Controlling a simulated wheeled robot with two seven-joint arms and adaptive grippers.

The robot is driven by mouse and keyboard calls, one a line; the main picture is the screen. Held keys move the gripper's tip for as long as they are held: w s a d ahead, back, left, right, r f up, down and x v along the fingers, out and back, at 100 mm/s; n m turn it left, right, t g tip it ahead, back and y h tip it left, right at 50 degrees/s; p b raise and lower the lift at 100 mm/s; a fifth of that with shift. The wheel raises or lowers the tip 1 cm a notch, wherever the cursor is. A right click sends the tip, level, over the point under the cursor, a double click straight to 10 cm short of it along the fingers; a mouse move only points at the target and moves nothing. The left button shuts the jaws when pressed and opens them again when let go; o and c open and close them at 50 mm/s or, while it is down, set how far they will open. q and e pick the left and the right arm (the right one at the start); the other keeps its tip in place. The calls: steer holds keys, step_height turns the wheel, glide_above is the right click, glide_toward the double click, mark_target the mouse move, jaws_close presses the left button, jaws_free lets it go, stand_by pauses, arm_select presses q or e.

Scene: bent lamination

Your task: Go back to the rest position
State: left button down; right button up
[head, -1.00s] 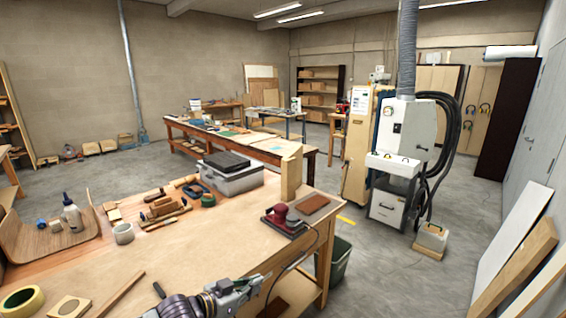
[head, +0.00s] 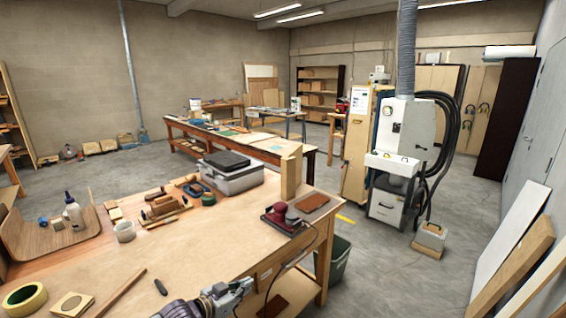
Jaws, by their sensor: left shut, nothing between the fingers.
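My left gripper (head: 241,287) shows at the bottom of the head view, near the front edge of the workbench (head: 190,255). It is shut and holds nothing. A small dark cylindrical thing (head: 161,287) lies on the bench just left of my left arm, apart from the gripper. My right gripper is not in view.
On the bench are a red sander (head: 281,215), a wooden block (head: 291,176), a grey case (head: 232,178), a tape roll (head: 24,298), a bent wood piece (head: 45,235) and a glue bottle (head: 73,212). A bin (head: 338,260) stands right of the bench. The bench middle is clear.

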arm_select(q)
steer(key=s+a+f+n+y, duration=0.15)
steer(key=a+f, duration=0.35)
steer(key=f, duration=0.5)
steer(key=s+a+f+n+g+y, duration=0.15)
steer(key=a+f, duration=0.25)
steer(key=f, duration=0.6)
steer(key=a+f+n+y, duration=0.1)
steer(key=a+f+y, duration=0.3)
steer(key=f, duration=0.6)
steer(key=s+a+f+n+g+y, duration=0.1)
steer(key=s+a+f+g, duration=0.1)
steer(key=s+f, duration=1.1)
steer(key=s+a+f+g, duration=0.3)
steer(key=s+f, duration=0.7)
steer(key=s, duration=0.4)
steer(key=s+d+f+g, duration=0.1)
steer(key=s+f, duration=0.2)
steer(key=s, duration=0.8)
steer(key=s+d+f+g, duration=0.2)
steer(key=s+f, duration=0.2)
steer(key=s, duration=0.8)
steer(key=shift+s+d+y, duration=0.25)
steer(key=shift+d+y, duration=0.05)
